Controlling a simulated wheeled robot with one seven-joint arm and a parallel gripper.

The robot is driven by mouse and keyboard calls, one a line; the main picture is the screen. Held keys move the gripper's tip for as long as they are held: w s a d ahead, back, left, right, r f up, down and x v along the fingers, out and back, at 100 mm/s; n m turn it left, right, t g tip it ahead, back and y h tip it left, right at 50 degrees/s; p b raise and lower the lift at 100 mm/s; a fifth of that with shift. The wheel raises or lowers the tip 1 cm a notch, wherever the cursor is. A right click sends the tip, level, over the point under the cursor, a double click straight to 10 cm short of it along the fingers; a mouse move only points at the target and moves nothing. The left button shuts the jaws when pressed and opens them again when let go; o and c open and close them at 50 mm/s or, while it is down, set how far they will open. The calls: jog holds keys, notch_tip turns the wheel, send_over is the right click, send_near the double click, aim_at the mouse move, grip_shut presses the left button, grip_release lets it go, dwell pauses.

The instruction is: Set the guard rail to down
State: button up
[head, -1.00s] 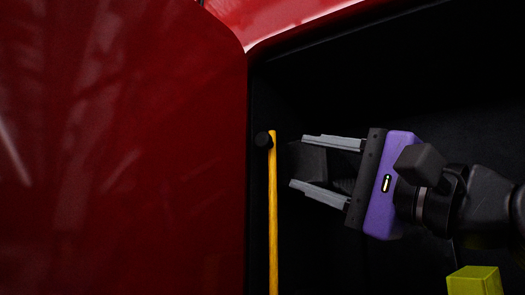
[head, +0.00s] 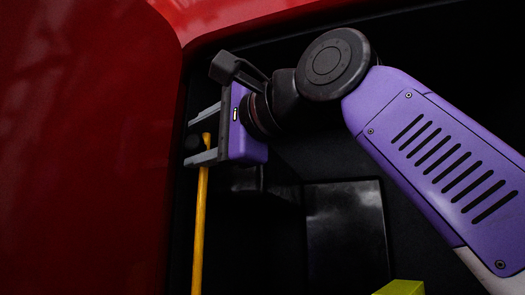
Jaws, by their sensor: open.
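The guard rail is a thin yellow bar (head: 200,235) standing upright along the left inner side of the dark recess in the head view. I cannot tell whether the fingers touch the bar. The lower end of the bar runs out of the picture.
A red glossy body panel (head: 80,150) fills the left and borders the recess at the top. A dark rectangular panel (head: 345,235) is at the back of the recess. A yellow-green block (head: 400,288) shows at the bottom edge.

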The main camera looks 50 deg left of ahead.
jog(key=shift+s+a, duration=0.15)
jog(key=shift+a, duration=0.75)
jog(key=shift+c, duration=0.4)
grip_shut()
jog(key=shift+f, duration=0.1)
dwell(0.4)
